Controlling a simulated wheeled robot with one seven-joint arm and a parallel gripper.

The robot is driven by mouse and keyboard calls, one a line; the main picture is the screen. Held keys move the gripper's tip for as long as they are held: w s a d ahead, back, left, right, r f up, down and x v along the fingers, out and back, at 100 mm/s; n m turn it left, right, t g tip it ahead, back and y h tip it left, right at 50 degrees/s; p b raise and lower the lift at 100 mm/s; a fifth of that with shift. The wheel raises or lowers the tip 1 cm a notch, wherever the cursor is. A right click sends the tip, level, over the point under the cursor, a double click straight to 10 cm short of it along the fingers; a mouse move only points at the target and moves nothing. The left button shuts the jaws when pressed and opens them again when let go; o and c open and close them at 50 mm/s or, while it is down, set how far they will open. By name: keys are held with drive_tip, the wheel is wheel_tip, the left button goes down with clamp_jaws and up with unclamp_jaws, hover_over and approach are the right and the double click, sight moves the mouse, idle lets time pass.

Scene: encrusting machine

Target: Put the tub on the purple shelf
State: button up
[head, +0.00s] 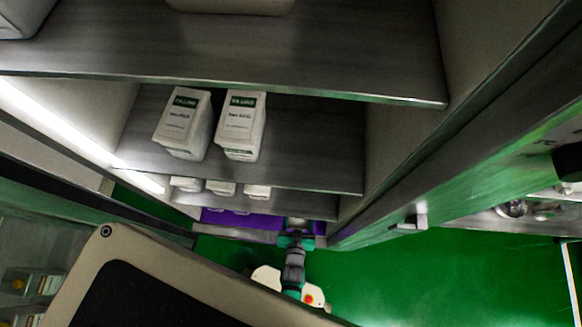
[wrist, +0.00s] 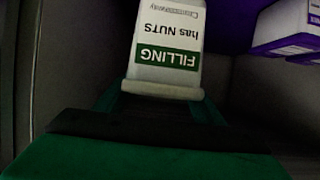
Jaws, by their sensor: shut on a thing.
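The tub (wrist: 168,25), white with a green "FILLING" band and the words "has NUTS", fills the upper middle of the wrist view, label upside down. My gripper (wrist: 163,92) is shut on its near end. In the head view my gripper (head: 298,228) is small, at the front edge of the purple shelf (head: 243,220), low in the cabinet. The tub cannot be made out there. Purple also shows behind the tub in the wrist view (wrist: 225,22), dark and hard to read. I cannot tell whether the tub touches the shelf.
A white container with purple trim (wrist: 288,28) stands to the right in the wrist view. Grey metal shelves (head: 300,150) above hold several white tubs (head: 240,125). Cabinet walls stand close on both sides. Green floor (head: 430,280) is open at lower right.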

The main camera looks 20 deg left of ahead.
drive_tip(key=w+a, duration=0.1)
drive_tip(key=w+a+f, duration=0.1)
drive_tip(key=w, duration=0.1)
drive_tip(key=w+a+f, duration=0.1)
drive_tip(key=shift+w, duration=0.2)
drive_tip(key=w+a+f, duration=0.2)
drive_tip(key=w+f, duration=0.2)
drive_tip(key=f, duration=0.5)
drive_tip(key=shift+a, duration=0.35)
drive_tip(key=shift+f, duration=0.1)
drive_tip(key=o, duration=1.8)
drive_tip(key=shift+f, duration=0.1)
drive_tip(key=shift+s, duration=0.1)
